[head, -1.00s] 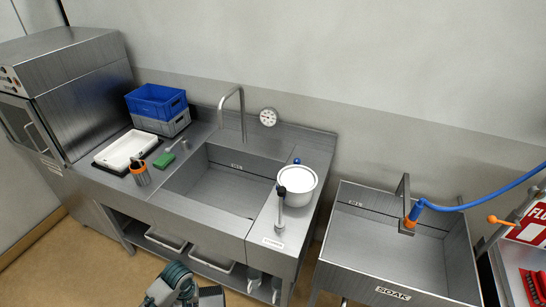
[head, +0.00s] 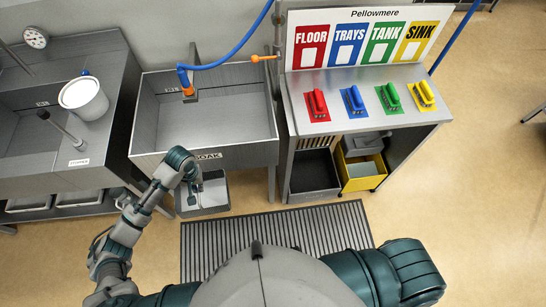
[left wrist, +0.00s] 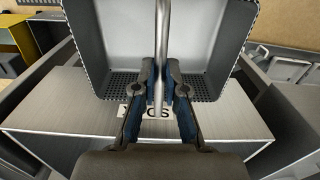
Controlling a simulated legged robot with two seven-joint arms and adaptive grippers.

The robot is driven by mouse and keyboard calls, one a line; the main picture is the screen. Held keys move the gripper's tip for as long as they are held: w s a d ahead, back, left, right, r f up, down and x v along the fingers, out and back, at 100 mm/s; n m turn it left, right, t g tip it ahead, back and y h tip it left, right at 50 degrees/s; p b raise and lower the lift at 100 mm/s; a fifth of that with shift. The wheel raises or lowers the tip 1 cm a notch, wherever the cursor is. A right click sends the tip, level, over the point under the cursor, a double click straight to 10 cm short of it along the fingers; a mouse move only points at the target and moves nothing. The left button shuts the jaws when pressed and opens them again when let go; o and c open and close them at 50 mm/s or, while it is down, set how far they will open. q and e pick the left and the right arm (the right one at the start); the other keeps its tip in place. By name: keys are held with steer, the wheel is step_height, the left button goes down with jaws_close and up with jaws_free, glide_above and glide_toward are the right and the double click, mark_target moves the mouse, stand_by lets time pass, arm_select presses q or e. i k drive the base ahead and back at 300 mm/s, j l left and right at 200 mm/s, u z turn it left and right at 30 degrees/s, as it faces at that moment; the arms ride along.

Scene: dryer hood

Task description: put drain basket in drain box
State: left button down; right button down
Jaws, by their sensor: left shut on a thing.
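The drain basket (head: 215,203) is a grey, open-topped box with a thin upright metal handle. In the head view it is below the front of the soak sink. In the left wrist view the basket (left wrist: 105,35) shows a pale inside and dark perforated strips. My left gripper (head: 192,180) is shut on the handle, and the wrist view shows the rod between its two fingers (left wrist: 160,78). A dark grey open box (head: 315,176) stands under the brush station at the right; I cannot tell if it is the drain box. My right gripper is out of view.
The soak sink (head: 205,155) is right behind the basket. A yellow bin (head: 362,172) stands beside the dark box under the brush station (head: 370,98). A ribbed grey mat (head: 275,235) lies on the floor in front. Open floor lies at the right.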

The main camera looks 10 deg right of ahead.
mark_target(309, 182)
steer(key=l+z, duration=0.25)
steer(key=l, duration=0.55)
steer(key=l+z, duration=0.2)
steer(key=l, duration=0.55)
steer(key=i+l+z, duration=0.1)
steer(key=l+z, duration=0.15)
steer(key=l, duration=0.55)
